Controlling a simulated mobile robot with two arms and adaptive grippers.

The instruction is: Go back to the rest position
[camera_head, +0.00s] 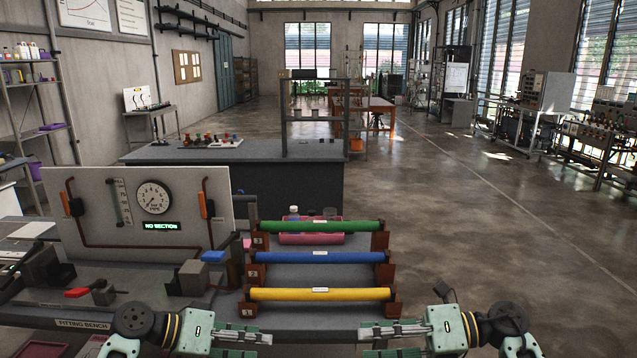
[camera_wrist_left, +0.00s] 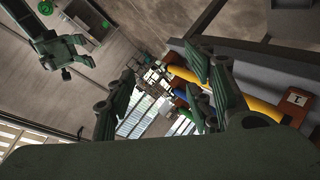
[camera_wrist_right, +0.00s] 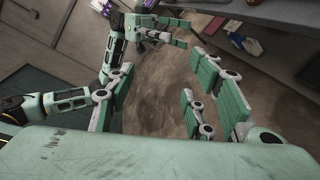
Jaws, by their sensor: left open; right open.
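My right gripper (camera_head: 395,331) is in the lower right of the head view, in front of the bench's near edge, with its fingers pointing left. It is open and empty; its spread fingers show in the right wrist view (camera_wrist_right: 155,105). My left gripper (camera_head: 240,336) is at the lower middle of the head view, its fingers pointing right toward the right gripper. It is open and empty, and its spread fingers show in the left wrist view (camera_wrist_left: 160,100). The two grippers are apart and touch nothing that I can see.
The fitting bench (camera_head: 83,323) carries a gauge panel (camera_head: 105,205). A green tube (camera_head: 350,227), a blue tube (camera_head: 345,257) and a yellow tube (camera_head: 355,294) lie on brown holders. A pink tray (camera_head: 312,239) stands behind. The floor (camera_head: 520,240) to the right is clear.

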